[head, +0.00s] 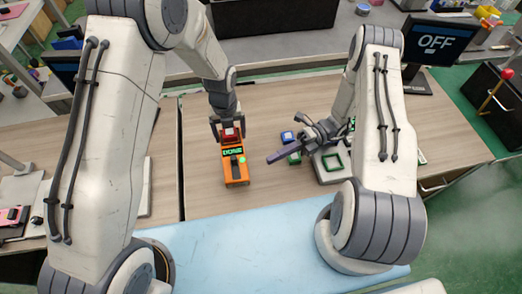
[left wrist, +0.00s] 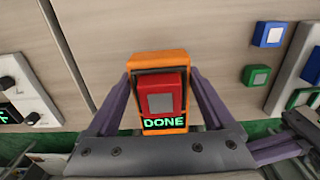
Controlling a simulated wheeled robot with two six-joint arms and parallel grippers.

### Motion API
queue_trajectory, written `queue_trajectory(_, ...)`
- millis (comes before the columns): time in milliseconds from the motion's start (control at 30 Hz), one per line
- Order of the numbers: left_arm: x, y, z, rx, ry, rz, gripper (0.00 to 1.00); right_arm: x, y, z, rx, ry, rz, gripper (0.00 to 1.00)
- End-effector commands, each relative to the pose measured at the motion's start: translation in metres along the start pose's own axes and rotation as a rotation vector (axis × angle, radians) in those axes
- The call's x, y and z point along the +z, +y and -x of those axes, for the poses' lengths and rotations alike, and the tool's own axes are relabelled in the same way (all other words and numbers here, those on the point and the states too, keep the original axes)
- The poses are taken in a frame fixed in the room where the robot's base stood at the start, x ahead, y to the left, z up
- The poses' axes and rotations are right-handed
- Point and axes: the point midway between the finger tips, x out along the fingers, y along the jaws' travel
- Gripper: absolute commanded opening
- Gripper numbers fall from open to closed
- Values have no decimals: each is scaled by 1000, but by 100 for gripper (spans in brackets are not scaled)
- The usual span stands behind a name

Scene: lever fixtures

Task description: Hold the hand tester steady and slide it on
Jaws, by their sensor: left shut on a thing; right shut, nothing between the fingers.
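The hand tester (head: 237,176) is orange with a dark slider on its face and a small lit green screen; it stands on the wooden table left of centre. In the left wrist view the tester (left wrist: 158,60) surrounds a red block (left wrist: 160,82) with a grey square, and its screen reads DONE. My left gripper (head: 229,130) is shut on the tester, one purple finger along each side. My right gripper (head: 271,159) is shut and empty, to the right of the tester and apart from it. The tester's underside is hidden.
A blue block (head: 288,136) and a green block (head: 294,158) lie near my right gripper. A screen (head: 435,42) reading OFF stands at the back right.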

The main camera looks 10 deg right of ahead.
Motion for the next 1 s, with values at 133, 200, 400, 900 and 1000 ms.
queue_trajectory(133, 0, 0, 0, 0, -1, 0, 20, 0, 0, 3, 0, 1, -1, 0)
queue_trajectory(200, 0, 0, 0, 0, -1, 0, 20, 0, 0, 3, 0, 1, -1, 0)
queue_trajectory(400, 0, 0, 0, 0, -1, 0, 100, 0, 0, 2, 0, 1, -1, 0)
queue_trajectory(900, 2, 0, 48, -3, -6, 0, 100, 0, 0, 2, 0, 1, 0, 0)
queue_trajectory(1000, 2, 0, 70, -3, -6, 0, 100, 0, 0, 2, 0, 1, 0, 0)
